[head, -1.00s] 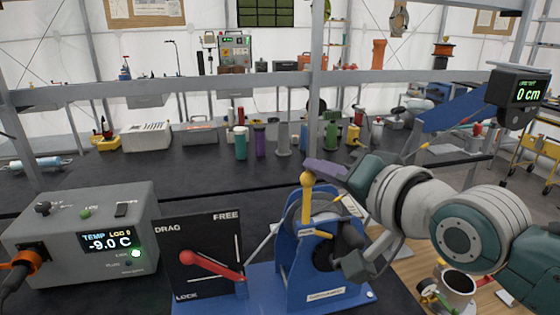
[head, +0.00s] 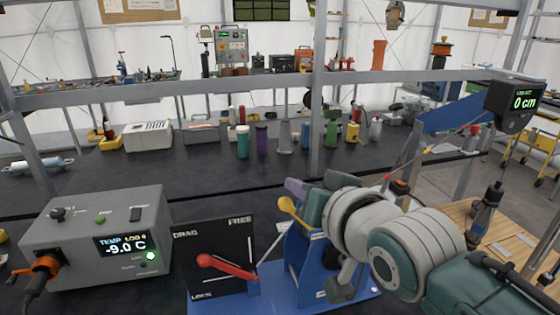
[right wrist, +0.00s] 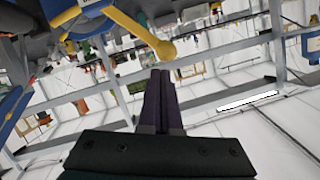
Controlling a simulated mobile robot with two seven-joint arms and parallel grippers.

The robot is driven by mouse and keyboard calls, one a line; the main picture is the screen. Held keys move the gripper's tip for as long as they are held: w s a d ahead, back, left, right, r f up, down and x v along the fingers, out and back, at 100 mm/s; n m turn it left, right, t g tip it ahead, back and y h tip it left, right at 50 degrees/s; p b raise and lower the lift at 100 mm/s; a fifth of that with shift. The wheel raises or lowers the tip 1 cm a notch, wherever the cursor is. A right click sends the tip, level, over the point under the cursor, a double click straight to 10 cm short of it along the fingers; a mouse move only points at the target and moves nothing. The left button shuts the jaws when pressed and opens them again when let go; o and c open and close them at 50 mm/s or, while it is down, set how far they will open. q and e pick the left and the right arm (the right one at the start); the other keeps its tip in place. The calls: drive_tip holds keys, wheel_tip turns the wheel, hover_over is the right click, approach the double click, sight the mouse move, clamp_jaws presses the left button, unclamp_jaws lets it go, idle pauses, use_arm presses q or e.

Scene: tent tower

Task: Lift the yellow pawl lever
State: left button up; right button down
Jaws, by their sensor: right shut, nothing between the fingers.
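The yellow pawl lever (head: 293,211) is on the blue winch frame (head: 305,262) and leans to the left, its round knob at the upper-left end. It also shows in the right wrist view (right wrist: 140,28), with its knob just beyond and beside my fingertips. My right gripper (head: 296,187) is shut and empty, its purple fingers close to the knob; I cannot tell whether they touch. The shut fingers also show in the right wrist view (right wrist: 161,76). My right wrist hides much of the winch. My left gripper is not in view.
A black panel (head: 240,240) marked DRAG, FREE and LOCK carries a red lever (head: 225,265) left of the winch. A grey temperature box (head: 95,245) reads -9.0 C. A display at right (head: 524,98) reads 0 cm. A grey rail (head: 250,80) crosses behind.

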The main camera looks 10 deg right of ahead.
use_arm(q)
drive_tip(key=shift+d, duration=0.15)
use_arm(e)
drive_tip(key=shift+d, duration=0.3)
drive_tip(key=shift+d+f, duration=0.15)
drive_tip(key=shift+d, duration=0.5)
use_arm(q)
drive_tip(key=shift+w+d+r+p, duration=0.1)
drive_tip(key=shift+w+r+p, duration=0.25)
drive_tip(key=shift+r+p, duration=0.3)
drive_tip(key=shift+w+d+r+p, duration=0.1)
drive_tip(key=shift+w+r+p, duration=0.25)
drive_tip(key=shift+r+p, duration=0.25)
use_arm(e)
drive_tip(key=s+d+r, duration=0.2)
drive_tip(key=s+r, duration=0.4)
drive_tip(key=s, duration=0.1)
drive_tip(key=shift+r, duration=0.1)
